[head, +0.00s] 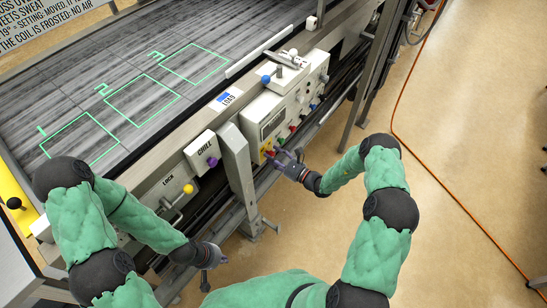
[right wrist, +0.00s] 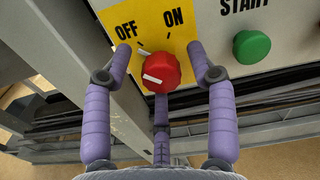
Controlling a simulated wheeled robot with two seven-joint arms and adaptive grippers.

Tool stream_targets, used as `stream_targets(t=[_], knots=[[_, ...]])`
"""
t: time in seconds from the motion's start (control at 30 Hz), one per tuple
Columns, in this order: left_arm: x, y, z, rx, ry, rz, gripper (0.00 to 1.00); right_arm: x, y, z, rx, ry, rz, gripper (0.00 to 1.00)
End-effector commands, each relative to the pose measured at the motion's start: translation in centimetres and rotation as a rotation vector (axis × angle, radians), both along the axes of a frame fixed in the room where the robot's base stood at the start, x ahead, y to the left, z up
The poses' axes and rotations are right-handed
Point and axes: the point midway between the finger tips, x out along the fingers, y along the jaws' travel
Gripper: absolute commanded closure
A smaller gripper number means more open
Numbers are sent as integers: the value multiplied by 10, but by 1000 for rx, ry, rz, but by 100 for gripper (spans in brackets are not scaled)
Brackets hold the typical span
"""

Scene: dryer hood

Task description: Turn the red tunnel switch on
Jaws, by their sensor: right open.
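The red switch (right wrist: 161,73) is a round knob on a yellow plate (right wrist: 108,14) marked OFF and ON in the right wrist view. A white mark on its face lies at the left, on the OFF side. My right gripper (right wrist: 159,50) is open around the knob, one finger on each side and a third below it. I cannot tell whether any finger touches it. In the head view my right gripper (head: 283,164) is at the panel's lower left corner and partly hides the knob. My left gripper (head: 213,257) hangs low before the machine, its fingers unclear.
A green START button (right wrist: 252,47) is right of the knob. The control box (head: 289,106) carries more coloured knobs and a blue-ended lever. A grey post (head: 237,165) stands close on the left. The CHILL box (head: 202,151) and yellow-knobbed LOCK lever (head: 188,188) lie further left.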

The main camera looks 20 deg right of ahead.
Motion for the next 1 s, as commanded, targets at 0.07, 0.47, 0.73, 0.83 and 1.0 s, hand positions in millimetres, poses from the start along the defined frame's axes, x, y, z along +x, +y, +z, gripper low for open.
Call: stream_targets(t=[0.07, 0.47, 0.73, 0.83, 1.0], knots=[[0, 0, 0, 0, 0, 0, 100, 0, 0, 0, 0, 0, 0, 42], [0, 0, 0, 0, 0, 0, 100, 0, 0, 1, 0, -1, 0, 98], [0, 0, 1, 0, 0, 0, 100, 0, 0, 2, 21, 12, 1, 98], [0, 0, 2, 0, 0, 0, 100, 0, 0, 2, 50, 35, 1, 98], [0, 0, 5, 0, 0, 0, 100, 1, -1, 3, 132, 98, 1, 98]])
